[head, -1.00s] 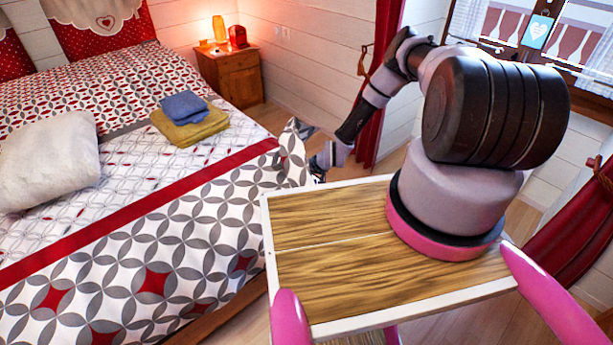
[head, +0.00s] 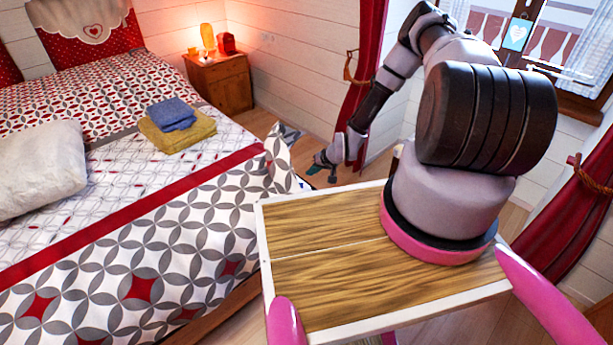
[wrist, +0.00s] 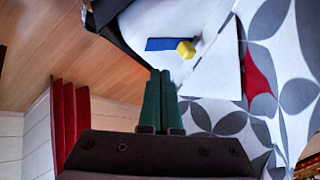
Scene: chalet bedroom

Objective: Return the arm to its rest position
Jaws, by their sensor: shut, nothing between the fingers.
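My gripper (head: 318,164) hangs low past the wooden board, beside the bed's corner, at the end of my bent arm. In the wrist view, its two green fingers (wrist: 162,78) lie close together, shut and empty. The patterned bedding (wrist: 235,120) lies close by on the right of that view. I cannot tell whether the fingers touch it.
The bed (head: 130,240) fills the left, with a white pillow (head: 40,168) and folded yellow and blue towels (head: 178,130). A nightstand (head: 220,82) with a lit lamp stands behind. Red curtains (head: 365,75) hang near the arm.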

